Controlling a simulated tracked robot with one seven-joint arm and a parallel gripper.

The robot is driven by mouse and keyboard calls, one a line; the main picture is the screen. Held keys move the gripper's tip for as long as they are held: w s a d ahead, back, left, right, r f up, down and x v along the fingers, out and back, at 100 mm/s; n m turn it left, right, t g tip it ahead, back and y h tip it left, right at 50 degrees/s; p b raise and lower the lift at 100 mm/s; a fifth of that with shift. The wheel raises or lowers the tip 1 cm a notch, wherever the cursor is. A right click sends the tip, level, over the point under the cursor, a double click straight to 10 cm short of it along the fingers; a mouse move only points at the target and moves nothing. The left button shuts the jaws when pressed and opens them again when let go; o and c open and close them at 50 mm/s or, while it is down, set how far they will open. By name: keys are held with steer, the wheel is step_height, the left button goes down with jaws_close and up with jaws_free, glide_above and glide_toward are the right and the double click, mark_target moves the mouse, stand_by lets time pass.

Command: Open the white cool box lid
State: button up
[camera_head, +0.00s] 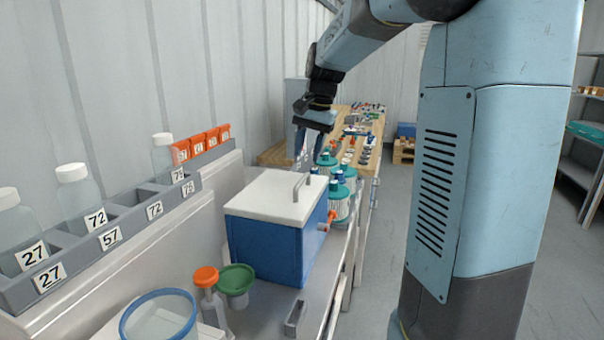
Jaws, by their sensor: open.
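The cool box (262,247) has a blue body and stands on the bench in the middle of the camera_head view. Its white lid (258,192) lies flat on top, closed. A grey bar handle (302,186) rises near the lid's right edge. An orange fitting (331,216) shows on the box's right side. My gripper (314,152) points down and is open and empty. In the picture it is above and behind the lid handle, apart from it.
Green-capped vessels (340,190) stand close behind and right of the box. An orange-capped bottle (208,290), a green-lidded cup (236,281) and a blue-rimmed container (158,318) are in front. A grey rack (130,222) with numbered slots and bottles runs along the left.

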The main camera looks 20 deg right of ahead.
mark_target(301, 179)
steer(key=f, duration=0.4)
steer(key=a+f, duration=0.1)
steer(key=f, duration=0.1)
steer(key=shift+w+a+f, duration=0.1)
steer(key=shift+w+f, duration=0.3)
steer(key=c, duration=0.7)
jaws_close()
